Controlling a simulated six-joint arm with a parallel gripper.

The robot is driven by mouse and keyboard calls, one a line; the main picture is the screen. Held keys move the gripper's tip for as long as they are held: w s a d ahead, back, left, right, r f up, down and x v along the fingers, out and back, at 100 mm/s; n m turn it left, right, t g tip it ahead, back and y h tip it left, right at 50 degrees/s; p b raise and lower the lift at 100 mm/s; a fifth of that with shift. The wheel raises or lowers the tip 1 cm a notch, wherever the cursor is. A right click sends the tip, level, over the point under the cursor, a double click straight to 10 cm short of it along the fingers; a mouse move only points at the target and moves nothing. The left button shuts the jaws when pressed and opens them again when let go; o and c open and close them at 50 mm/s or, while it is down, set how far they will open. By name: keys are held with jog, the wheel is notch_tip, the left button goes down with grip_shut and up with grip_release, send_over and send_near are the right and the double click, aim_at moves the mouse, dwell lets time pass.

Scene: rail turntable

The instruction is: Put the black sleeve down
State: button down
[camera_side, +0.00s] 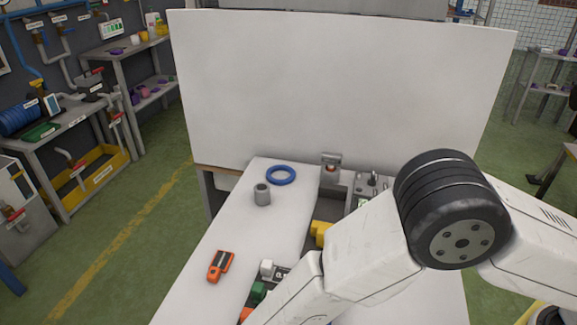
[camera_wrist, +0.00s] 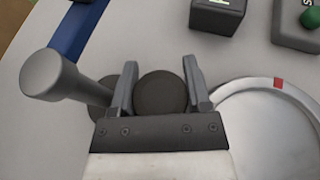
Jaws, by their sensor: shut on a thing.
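In the wrist view, my gripper (camera_wrist: 158,70) is shut on the black sleeve (camera_wrist: 161,94), a dark round piece between its two fingers. Its lower part is hidden by the gripper body. A grey cylinder with a wide round end (camera_wrist: 50,75) leans into view left of the left finger. A second dark round shape lies partly behind that finger; I cannot tell what it is. I cannot tell whether the sleeve touches the surface below. In the side view my arm hides the gripper and the sleeve.
In the wrist view, a silver round plate (camera_wrist: 270,135) with a red mark lies at the right, and dark boxes (camera_wrist: 218,14) stand at the top. In the side view, a grey hollow cylinder (camera_side: 262,195), blue ring (camera_side: 281,175) and orange device (camera_side: 220,265) rest on the white table (camera_side: 205,300).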

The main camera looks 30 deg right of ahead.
jog(key=shift+s+a, duration=0.1)
jog(key=s, duration=0.1)
jog(key=s+a, duration=0.1)
jog(key=s, duration=0.1)
jog(key=shift+s+a, duration=0.2)
jog(key=shift+s, duration=0.05)
jog(key=shift+f, duration=0.55)
jog(key=shift+f, duration=0.15)
jog(key=shift+c, duration=0.2)
grip_release()
jog(key=v, duration=1.2)
jog(key=shift+r, duration=0.2)
